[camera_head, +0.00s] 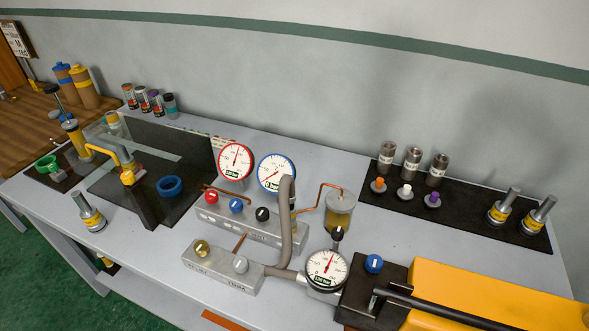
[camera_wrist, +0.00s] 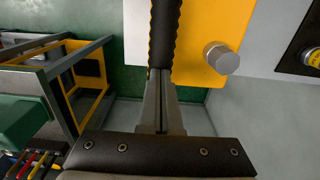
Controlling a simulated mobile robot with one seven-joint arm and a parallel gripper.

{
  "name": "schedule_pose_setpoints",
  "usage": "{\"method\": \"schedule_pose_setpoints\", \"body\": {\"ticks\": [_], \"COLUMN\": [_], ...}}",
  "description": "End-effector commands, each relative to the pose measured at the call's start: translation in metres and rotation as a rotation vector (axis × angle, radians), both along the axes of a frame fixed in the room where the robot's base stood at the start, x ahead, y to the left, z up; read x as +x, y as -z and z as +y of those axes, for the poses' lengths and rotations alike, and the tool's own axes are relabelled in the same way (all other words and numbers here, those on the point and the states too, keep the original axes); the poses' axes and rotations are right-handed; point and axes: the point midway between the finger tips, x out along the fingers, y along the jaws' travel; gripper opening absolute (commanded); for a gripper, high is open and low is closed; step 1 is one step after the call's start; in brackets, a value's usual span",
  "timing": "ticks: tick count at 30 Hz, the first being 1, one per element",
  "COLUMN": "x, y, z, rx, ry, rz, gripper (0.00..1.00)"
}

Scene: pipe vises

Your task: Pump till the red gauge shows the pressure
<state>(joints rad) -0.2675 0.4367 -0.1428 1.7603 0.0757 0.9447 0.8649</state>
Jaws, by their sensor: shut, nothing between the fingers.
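The red-rimmed gauge (camera_head: 235,161) stands at the back of a grey valve block (camera_head: 250,232), its needle near the top; its small green readout is too small to read surely. A blue-rimmed gauge (camera_head: 276,173) is beside it. A black-rimmed gauge (camera_head: 326,270) stands by the pump. The yellow pump body (camera_head: 480,290) is at the lower right, with a long black lever (camera_head: 430,308) along its front. In the wrist view, my gripper (camera_wrist: 161,78) is shut and empty, its tips at the end of a black ribbed grip (camera_wrist: 165,35); contact is unclear. My gripper is outside the head view.
Red (camera_head: 211,197), blue (camera_head: 236,205) and black (camera_head: 262,214) knobs sit on the valve block. A bent grey pipe (camera_head: 287,225) rises in front. Another blue knob (camera_head: 373,263) is beside the pump. A dark mat (camera_head: 465,212) with fittings lies back right.

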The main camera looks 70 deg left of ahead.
Motion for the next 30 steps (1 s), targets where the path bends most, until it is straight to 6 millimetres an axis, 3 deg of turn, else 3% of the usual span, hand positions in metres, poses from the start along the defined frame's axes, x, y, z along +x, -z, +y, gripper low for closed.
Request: {"method": "schedule_pose_setpoints", "body": {"ticks": [1,5,15,23,30], "x": [-0.002,-0.003,-0.007,-0.008,-0.013], "y": [0.005,-0.008,-0.065,-0.073,-0.105], "z": [-0.002,-0.001,0.004,0.006,0.011], "rx": [-0.004,-0.004,-0.003,-0.003,-0.002], "ry": [0.001,0.001,0.001,0.001,-0.002], "rz": [0.010,0.010,0.007,0.006,0.004], "gripper": [0.00,0.00,0.00,0.00,0.00]}}
